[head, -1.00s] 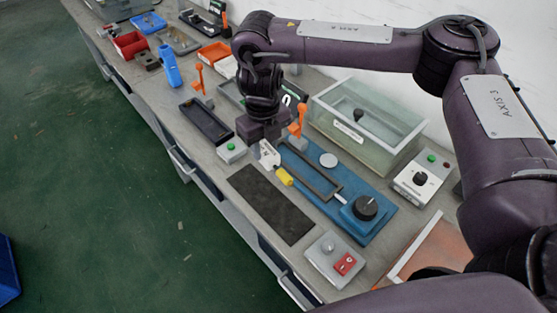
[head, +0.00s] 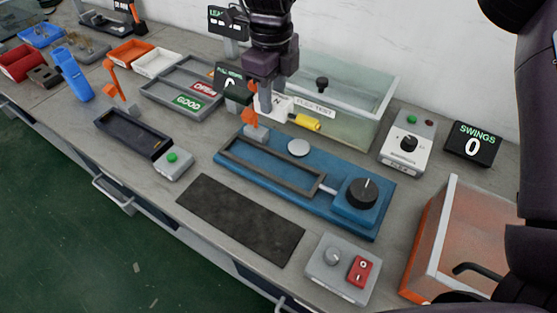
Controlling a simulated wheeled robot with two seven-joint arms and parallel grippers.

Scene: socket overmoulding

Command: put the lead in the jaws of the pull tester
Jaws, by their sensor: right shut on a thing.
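The pull tester is a blue base (head: 335,205) with a grey rectangular frame, a black knob (head: 362,193) at its right end and an orange-levered clamp block (head: 256,135), its jaws, at its back left. My right gripper (head: 266,100) points down just above and behind that clamp. It is shut on the lead, whose yellow part (head: 307,122) sticks out to the right, above the tester's back edge and in front of the glass tank. A white piece beside the fingers partly shows. The fingertips are partly hidden by the orange lever. My left gripper is not in view.
A clear tank (head: 345,118) stands close behind the tester. A grey control box (head: 407,143) and an orange-sided bin (head: 460,240) are at the right. A dark mat (head: 240,218) and a red-switch box (head: 340,270) lie in front. A GOOD/REJECT tray (head: 160,98) is at the left.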

